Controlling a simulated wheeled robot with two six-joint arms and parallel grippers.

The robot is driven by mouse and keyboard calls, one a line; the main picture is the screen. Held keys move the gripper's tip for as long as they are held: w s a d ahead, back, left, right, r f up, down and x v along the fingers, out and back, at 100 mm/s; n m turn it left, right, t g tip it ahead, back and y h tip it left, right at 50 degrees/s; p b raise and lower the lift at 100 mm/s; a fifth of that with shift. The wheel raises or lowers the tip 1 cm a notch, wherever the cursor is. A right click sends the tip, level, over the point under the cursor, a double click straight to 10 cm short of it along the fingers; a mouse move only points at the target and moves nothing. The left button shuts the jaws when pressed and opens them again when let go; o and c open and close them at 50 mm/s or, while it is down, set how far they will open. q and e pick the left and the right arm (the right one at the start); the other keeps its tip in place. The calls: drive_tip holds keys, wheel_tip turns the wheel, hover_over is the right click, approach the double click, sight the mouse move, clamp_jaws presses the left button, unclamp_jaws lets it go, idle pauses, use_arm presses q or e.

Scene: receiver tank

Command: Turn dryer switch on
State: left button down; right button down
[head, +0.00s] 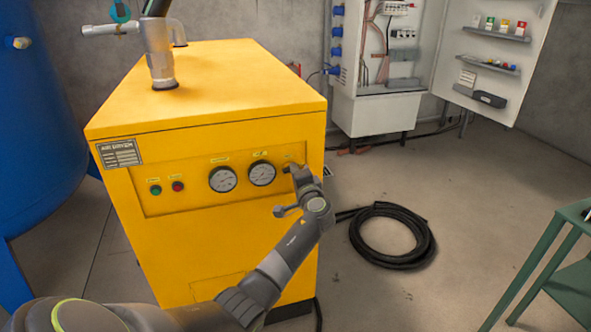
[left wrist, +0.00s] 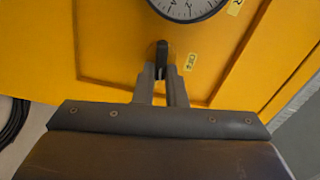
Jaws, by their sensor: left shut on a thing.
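The yellow air dryer (head: 215,260) has a recessed front panel with a green button (head: 155,190), a red button (head: 177,186) and two round gauges (head: 222,179). The dryer switch is a small black knob (left wrist: 162,50) at the panel's right end, beside a small yellow label (left wrist: 190,62). My left gripper (head: 294,172) is at that end of the panel and mostly hides the switch in the head view. In the left wrist view its two grey fingers (left wrist: 161,74) are shut on the black knob. My right gripper is not in view.
A blue tank (head: 35,120) stands at the left. A coiled black hose (head: 420,250) lies on the floor to the right. An open electrical cabinet (head: 372,115) is at the back and a green table (head: 550,250) at the right edge. Grey floor lies open between them.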

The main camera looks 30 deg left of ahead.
use_arm(q)
drive_tip(key=shift+f+m+p, duration=0.2)
drive_tip(key=shift+m+p, duration=0.15)
drive_tip(key=shift+m, duration=0.65)
drive_tip(key=c, duration=1.5)
unclamp_jaws()
drive_tip(key=v, duration=1.7)
drive_tip(key=shift+s+d, duration=0.15)
drive_tip(key=shift+d, duration=0.1)
